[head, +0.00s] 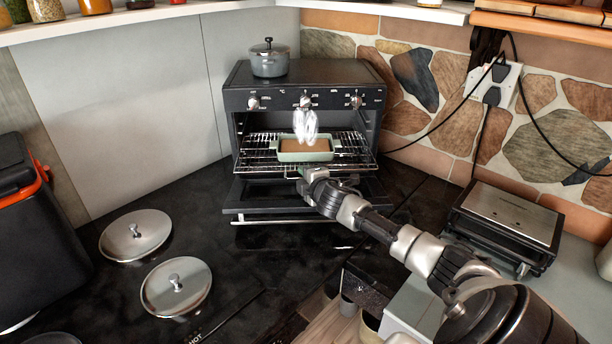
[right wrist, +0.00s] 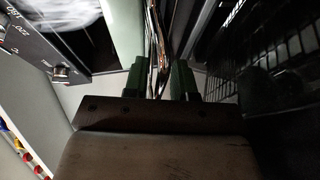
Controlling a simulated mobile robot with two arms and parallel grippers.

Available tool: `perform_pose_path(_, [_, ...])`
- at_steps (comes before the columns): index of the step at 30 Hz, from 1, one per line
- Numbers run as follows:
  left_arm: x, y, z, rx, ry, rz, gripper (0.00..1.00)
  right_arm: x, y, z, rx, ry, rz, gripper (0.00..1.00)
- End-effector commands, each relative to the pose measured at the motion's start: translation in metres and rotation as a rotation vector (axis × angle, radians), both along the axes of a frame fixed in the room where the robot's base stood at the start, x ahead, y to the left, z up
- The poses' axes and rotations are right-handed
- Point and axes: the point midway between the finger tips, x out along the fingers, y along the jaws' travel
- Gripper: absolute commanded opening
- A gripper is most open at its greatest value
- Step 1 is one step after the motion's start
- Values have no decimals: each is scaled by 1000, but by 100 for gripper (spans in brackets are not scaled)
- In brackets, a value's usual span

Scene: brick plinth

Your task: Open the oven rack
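The black toaster oven (head: 360,150) stands against the wall with its door (head: 262,200) folded down in front. The wire oven rack (head: 258,160) sits inside, its front part reaching out over the door. A green baking dish (head: 305,155) with brown contents stands on the rack. My right gripper (head: 296,174) is at the rack's front edge. In the right wrist view, the green fingers of my right gripper (right wrist: 159,82) are partly closed around the chrome wires of the rack (right wrist: 158,45), one finger on each side. My left gripper is not in view.
A small grey pot (head: 269,62) stands on top of the oven. Two steel lids (head: 136,235) (head: 176,287) lie on the dark counter at left. A grill appliance (head: 510,218) stands at right, with cables above.

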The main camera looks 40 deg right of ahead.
Motion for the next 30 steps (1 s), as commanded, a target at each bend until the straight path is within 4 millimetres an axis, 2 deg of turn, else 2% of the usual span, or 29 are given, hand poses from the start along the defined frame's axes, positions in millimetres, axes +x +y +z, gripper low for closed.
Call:
perform_pose_path(14, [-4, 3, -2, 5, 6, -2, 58, -5, 1, 2, -7, -2, 2, 33])
perform_pose_path(17, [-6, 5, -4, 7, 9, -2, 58, -16, 4, 3, -6, -1, 3, 33])
perform_pose_path(30, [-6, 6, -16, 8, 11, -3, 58, -83, 26, 16, -5, 3, 2, 33])
